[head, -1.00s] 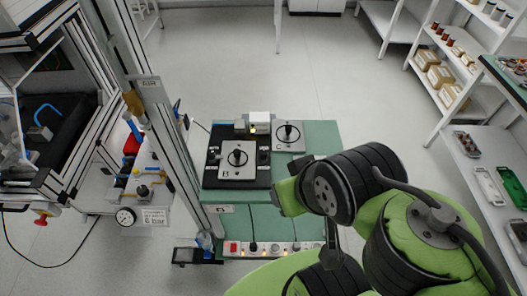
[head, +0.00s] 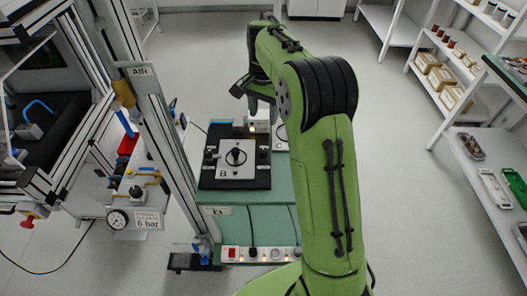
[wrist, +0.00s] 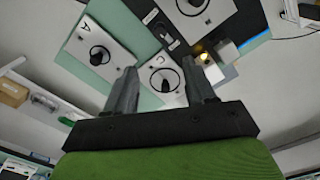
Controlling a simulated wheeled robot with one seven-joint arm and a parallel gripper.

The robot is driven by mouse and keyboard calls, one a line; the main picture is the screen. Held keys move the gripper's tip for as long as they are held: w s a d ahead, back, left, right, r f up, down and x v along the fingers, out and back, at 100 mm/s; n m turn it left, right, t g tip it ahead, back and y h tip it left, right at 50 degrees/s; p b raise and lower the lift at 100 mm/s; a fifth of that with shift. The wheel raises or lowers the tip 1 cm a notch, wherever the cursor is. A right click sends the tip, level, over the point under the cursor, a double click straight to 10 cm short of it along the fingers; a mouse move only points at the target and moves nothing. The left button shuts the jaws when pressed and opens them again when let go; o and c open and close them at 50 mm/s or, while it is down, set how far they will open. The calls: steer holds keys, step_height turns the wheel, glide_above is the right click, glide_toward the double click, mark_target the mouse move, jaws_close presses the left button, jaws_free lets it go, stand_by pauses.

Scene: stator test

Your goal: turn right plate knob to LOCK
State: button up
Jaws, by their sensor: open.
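The black base (head: 207,182) on the green table holds a light plate marked B (head: 225,173) with a round dark knob (head: 236,155) inside a ring. Small dark knobs stand at the base's left (head: 210,157) and right (head: 264,157) edges. No LOCK mark is readable. My gripper (head: 262,107) is at the back of the table, beyond the base, near a small block with a lit lamp. In the wrist view my gripper (wrist: 160,88) is open and empty, its fingers apart above a plate marked C (wrist: 153,70). Part of the black base (wrist: 246,18) shows at the top.
A plate marked A (wrist: 78,46) with a dark knob lies beside plate C in the wrist view. The small block (head: 258,122) stands behind the base. A metal post (head: 160,120) rises left of the table. My arm covers the table's right side.

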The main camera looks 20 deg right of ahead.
mark_target(263, 150)
step_height(263, 150, down, 16)
steer(key=b, duration=0.4)
steer(key=shift+r+b, duration=0.15)
steer(key=shift+b, duration=0.25)
jaws_close()
